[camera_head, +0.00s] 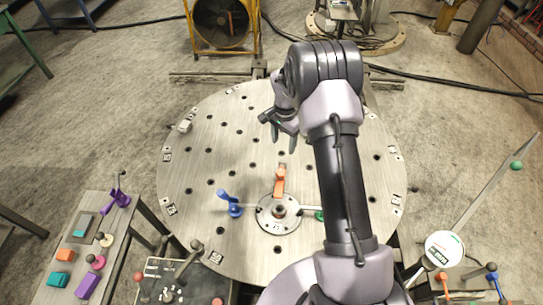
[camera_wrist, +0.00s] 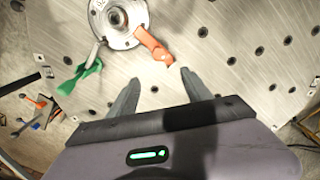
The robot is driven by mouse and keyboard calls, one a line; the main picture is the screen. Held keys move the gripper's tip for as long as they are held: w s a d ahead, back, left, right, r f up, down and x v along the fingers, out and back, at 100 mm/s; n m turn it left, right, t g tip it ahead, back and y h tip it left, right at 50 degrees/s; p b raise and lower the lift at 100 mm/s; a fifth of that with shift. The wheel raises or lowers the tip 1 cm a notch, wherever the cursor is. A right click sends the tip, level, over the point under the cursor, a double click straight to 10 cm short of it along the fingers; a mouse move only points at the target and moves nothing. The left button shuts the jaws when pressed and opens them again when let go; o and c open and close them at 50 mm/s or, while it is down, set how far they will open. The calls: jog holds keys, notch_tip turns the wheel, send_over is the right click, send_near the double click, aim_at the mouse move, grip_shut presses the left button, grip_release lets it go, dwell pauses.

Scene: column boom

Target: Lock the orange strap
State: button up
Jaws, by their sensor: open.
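The orange strap (camera_head: 280,180) is a short bar on the round metal hub (camera_head: 265,218) of the perforated disc table. It points from the hub toward the far side of the table. In the wrist view the orange strap (camera_wrist: 153,46) runs from the hub (camera_wrist: 104,35) down toward my fingers. My gripper (camera_head: 281,126) is open and empty, beyond the strap's outer end. In the wrist view my gripper's fingertips (camera_wrist: 160,79) lie just short of the strap's end, apart from it. I cannot tell whether the strap is locked.
A blue lever (camera_head: 230,203) stands left of the hub. A green lever (camera_wrist: 82,76) also joins the hub, partly hidden by my arm in the head view. A side bench (camera_head: 85,235) with coloured blocks stands at left. The far disc surface is mostly clear.

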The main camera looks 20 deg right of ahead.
aim_at(281, 172)
jog(key=f, duration=0.5)
jog(key=f+b, duration=0.1)
jog(key=f, duration=0.5)
jog(key=f+b, duration=0.1)
jog(key=f, duration=0.4)
jog(key=shift+s+a+f, duration=0.15)
jog(key=shift+a, duration=0.1)
grip_shut()
jog(key=shift+f+m+b, duration=0.2)
jog(key=shift+m+b, duration=0.2)
jog(key=shift+b, duration=0.45)
jog(key=shift+m+b, duration=0.5)
jog(key=shift+b, duration=0.15)
jog(key=shift+r+m, duration=0.25)
jog(key=shift+m, duration=0.05)
grip_release()
